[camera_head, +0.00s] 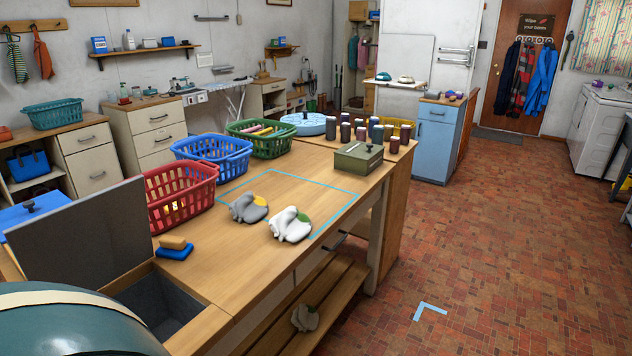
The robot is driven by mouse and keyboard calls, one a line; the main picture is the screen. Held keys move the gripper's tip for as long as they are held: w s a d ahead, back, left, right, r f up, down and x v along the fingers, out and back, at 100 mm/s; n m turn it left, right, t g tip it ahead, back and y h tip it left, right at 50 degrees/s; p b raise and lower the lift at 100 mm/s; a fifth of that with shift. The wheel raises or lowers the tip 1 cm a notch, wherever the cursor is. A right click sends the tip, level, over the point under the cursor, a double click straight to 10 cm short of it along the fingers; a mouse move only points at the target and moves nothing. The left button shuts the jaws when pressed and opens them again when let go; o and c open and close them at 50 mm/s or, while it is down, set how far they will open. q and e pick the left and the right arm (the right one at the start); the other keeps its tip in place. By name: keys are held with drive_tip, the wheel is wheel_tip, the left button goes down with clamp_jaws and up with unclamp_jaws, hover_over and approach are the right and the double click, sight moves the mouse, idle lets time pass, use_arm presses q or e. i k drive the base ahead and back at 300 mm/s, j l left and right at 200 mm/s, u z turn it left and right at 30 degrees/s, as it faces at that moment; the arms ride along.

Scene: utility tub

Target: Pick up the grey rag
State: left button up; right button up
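A crumpled grey rag (243,209) with a yellow patch at its right side lies on the wooden worktop (238,260), inside a blue taped outline. A white rag (287,226) with a green patch lies just to its right and nearer, close to the worktop's right edge. Another pale rag (305,319) with a green patch lies on the slatted lower shelf. Neither of my grippers shows in the head view, so their state cannot be seen.
Red (181,197), blue (212,158) and green (260,139) baskets line the worktop's left and far side. A sunken tub (160,305) with a raised grey lid (85,245) is at the near left, beside stacked sponges (174,250). The tiled floor at right is mostly clear.

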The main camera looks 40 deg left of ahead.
sight(249, 207)
drive_tip(key=i+u, duration=0.4)
drive_tip(key=i+l+u, duration=0.15)
drive_tip(key=u, duration=0.3)
drive_tip(key=i+l+u, duration=0.25)
drive_tip(key=u, duration=0.15)
drive_tip(key=i+l+u, duration=0.2)
drive_tip(key=u, duration=0.2)
drive_tip(key=i+l+u, duration=0.2)
drive_tip(key=u, duration=0.15)
drive_tip(key=i+l+u, duration=0.15)
drive_tip(key=l+u, duration=0.25)
drive_tip(key=i+l+u, duration=0.1)
drive_tip(key=u, duration=0.3)
drive_tip(key=l+u, duration=0.3)
drive_tip(key=u, duration=0.15)
drive_tip(key=l+u, duration=0.25)
drive_tip(key=u, duration=0.15)
